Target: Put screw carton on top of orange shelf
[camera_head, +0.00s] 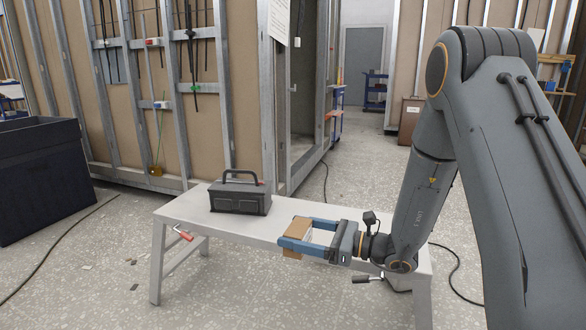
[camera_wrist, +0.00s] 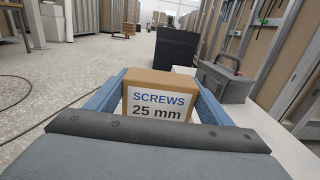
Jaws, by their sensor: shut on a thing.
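The screw carton (camera_wrist: 158,97) is a small brown cardboard box with a white label reading "SCREWS 25 mm" in the wrist view. It sits between the two blue fingers of my gripper (camera_wrist: 160,98), which is shut on it. In the head view my gripper (camera_head: 289,242) holds the carton (camera_head: 298,229) at the front edge of the light grey bench (camera_head: 180,212). I cannot tell whether the carton still touches the bench top. I cannot make out the orange shelf in either view.
A dark toolbox (camera_head: 240,197) with a handle stands on the bench, left of the carton. A large dark bin (camera_head: 42,178) stands at far left. Metal-framed wall panels (camera_head: 180,90) rise behind the bench. Cables lie on the speckled floor (camera_head: 95,275), which is otherwise mostly clear.

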